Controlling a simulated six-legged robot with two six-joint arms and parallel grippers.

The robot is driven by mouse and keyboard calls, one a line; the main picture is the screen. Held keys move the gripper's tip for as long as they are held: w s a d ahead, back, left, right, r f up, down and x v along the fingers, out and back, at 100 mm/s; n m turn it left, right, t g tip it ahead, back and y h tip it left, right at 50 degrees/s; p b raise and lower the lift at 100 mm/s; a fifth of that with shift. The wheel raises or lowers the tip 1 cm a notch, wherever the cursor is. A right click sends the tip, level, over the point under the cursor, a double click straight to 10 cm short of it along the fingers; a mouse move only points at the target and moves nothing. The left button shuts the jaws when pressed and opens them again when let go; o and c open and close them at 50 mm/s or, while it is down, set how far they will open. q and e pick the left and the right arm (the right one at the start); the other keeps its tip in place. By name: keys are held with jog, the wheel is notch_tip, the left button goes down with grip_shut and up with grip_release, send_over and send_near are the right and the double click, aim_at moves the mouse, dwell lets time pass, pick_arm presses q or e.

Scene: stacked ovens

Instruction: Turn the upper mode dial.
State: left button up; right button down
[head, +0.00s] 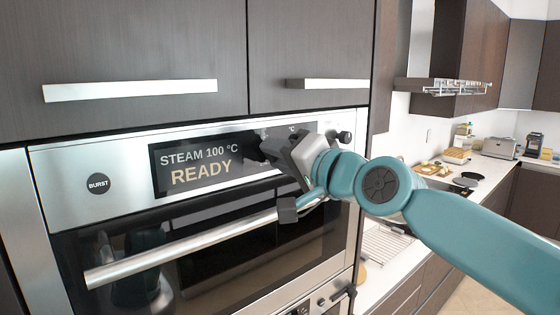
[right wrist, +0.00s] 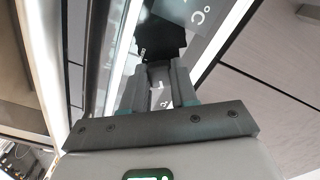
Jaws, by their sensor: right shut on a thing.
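The upper oven's front panel (head: 120,165) carries a dark display (head: 195,165) reading "STEAM 100 °C READY". My right gripper (head: 268,148) is at the panel, just right of the display, shut on a dark knob that I take as the upper mode dial. In the right wrist view the black dial (right wrist: 164,40) sits at the tips of my right gripper (right wrist: 160,72). In the head view my gripper hides most of the dial, so its pointer setting is not readable. My left gripper is not in view.
Another black knob (head: 345,137) sticks out at the panel's right end, close to my right gripper. The long oven door handle (head: 180,247) runs below my wrist. A lower oven (head: 325,297) has its own knobs. A counter with several items lies to the right.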

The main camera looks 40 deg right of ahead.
jog(key=shift+r+n+b, duration=0.2)
jog(key=shift+n+b, duration=2.7)
jog(key=shift+n, duration=2.6)
jog(key=shift+d, duration=0.1)
